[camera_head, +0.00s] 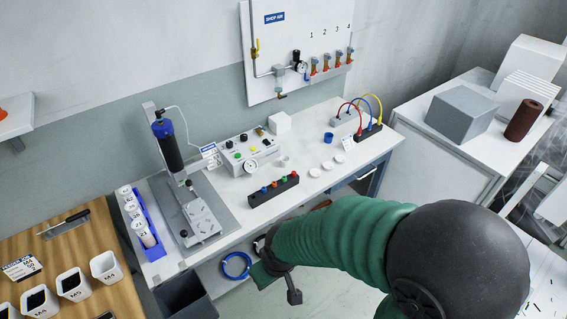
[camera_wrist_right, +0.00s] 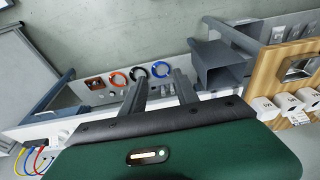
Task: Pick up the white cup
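A small white cup-like piece (camera_head: 285,161) stands on the white workbench (camera_head: 236,215), just right of the control box. I cannot tell for sure that it is the cup. White round containers (camera_head: 137,216) stand in a blue rack at the bench's left end. My right gripper (camera_head: 277,272) is in front of the bench's front edge, well away from these. In the right wrist view its two fingers (camera_wrist_right: 159,90) are apart with nothing between them. My left gripper is out of view.
A control box (camera_head: 241,151), a black strip with coloured knobs (camera_head: 273,190) and a screwdriver stand (camera_head: 199,213) occupy the bench. White bins (camera_head: 73,284) stand on a wooden table at left. A dark bin (camera_head: 186,299) and a blue ring (camera_head: 236,265) are below the bench's front edge.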

